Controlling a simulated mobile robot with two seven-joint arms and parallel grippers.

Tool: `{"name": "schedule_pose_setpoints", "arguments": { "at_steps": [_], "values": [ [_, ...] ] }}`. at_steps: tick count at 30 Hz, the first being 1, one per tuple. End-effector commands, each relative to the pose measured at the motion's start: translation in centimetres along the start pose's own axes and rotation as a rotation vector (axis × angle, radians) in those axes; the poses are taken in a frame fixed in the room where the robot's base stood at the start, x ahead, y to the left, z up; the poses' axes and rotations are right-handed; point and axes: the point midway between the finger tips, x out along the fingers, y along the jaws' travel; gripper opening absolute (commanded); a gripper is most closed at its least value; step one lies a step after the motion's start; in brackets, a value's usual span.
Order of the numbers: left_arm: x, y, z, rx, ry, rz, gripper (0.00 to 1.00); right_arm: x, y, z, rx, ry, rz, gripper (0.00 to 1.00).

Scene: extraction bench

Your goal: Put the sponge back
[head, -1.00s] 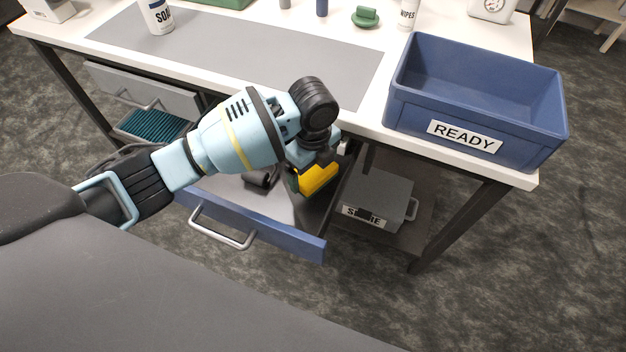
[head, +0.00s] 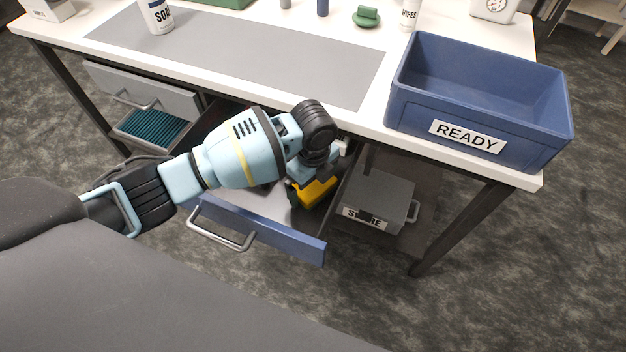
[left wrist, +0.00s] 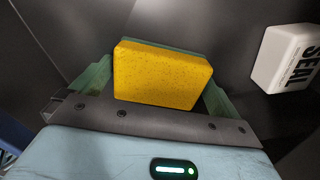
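The sponge (head: 316,191) is yellow with a green layer and shows below my left gripper, inside or just above the open blue-fronted drawer (head: 262,228). In the left wrist view the sponge (left wrist: 160,76) fills the space between the green fingers of my left gripper (left wrist: 158,85), which is shut on it. In the head view the fingertips are mostly hidden by the wrist. I cannot tell whether the sponge touches the drawer floor. My right gripper is not in view.
A white item marked SEAL (left wrist: 288,58) lies to the right in the left wrist view. A blue READY bin (head: 478,100) stands on the bench's right end. A grey box (head: 378,200) sits on the lower shelf. A grey drawer (head: 150,115) is open at left.

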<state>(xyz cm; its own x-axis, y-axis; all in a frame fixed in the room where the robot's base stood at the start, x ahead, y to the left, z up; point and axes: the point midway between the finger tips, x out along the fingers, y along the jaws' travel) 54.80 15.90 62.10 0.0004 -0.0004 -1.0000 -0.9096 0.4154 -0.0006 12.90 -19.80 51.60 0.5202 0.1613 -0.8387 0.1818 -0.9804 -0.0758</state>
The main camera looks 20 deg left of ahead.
Motion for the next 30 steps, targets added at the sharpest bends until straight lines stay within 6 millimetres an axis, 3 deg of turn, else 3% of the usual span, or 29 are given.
{"name": "schedule_pose_setpoints", "arguments": {
  "at_steps": [10,21,30],
  "values": [
    [-1.2,-0.1,0.1,-0.001,-0.001,-0.003,1.00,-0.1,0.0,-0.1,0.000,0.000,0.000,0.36],
    [-8.3,-0.1,0.0,0.000,0.000,-0.005,1.00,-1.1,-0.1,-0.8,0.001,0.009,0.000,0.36],
    [-12.0,-0.1,0.0,-0.001,0.000,-0.001,1.00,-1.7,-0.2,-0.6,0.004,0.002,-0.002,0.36]
  ]
}}
